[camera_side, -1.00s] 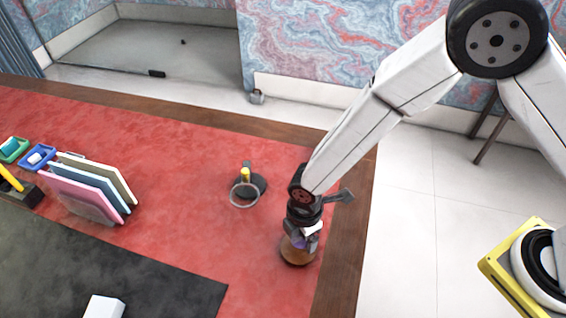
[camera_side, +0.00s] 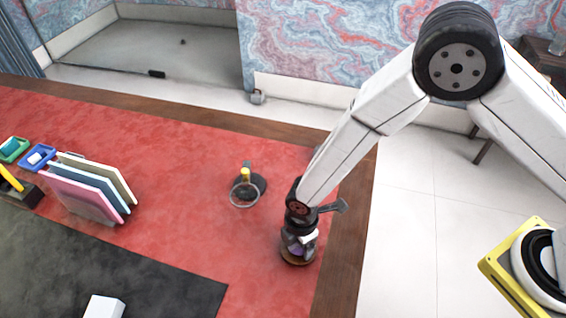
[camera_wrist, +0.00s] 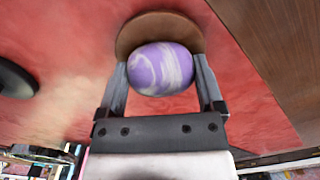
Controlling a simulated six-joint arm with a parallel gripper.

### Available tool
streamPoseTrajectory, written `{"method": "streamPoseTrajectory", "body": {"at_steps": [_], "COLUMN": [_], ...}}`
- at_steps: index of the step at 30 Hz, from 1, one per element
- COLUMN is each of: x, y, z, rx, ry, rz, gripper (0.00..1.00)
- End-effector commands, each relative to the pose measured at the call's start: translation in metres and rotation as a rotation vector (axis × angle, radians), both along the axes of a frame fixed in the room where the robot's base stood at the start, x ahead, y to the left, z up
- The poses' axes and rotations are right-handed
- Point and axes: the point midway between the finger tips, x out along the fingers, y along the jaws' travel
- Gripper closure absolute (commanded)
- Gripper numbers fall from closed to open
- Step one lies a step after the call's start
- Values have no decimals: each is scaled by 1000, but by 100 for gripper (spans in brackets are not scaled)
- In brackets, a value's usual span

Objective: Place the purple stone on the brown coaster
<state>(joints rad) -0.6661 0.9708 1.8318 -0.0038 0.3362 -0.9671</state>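The purple stone (camera_wrist: 160,70), with pale swirls, sits between the two fingers of my gripper (camera_wrist: 162,64). The fingers appear closed on its sides. In the wrist view the stone covers the near part of the round brown coaster (camera_wrist: 150,22). In the side view my gripper (camera_side: 299,246) points down over the coaster (camera_side: 290,260), near the right edge of the red desk surface. Only a little of the purple stone (camera_side: 297,250) shows there. I cannot tell whether it touches the coaster.
A dark round stand with a ring and a yellow part (camera_side: 245,174) is left of my gripper. Upright coloured panels (camera_side: 85,195) and small trays (camera_side: 37,158) are farther left. A dark mat (camera_side: 150,270) lies at the front. The red surface between is clear.

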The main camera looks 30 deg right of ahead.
Motion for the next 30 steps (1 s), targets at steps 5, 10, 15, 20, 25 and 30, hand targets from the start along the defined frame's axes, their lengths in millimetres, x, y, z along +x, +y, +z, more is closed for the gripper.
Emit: {"method": "streamPoseTrajectory", "body": {"at_steps": [5, 10, 15, 20, 25, 30], "x": [0, 0, 0, 1, 0, 0], "y": [0, 0, 0, 0, 0, 0], "z": [0, 1, 6, 16, 34, 56], "rx": [0, 0, 1, 1, 1, 2], "ry": [0, 0, -1, -1, -1, -2], "rz": [0, 0, 0, 0, 0, 0], "gripper": [0, 0, 0, 0, 0, 0]}}
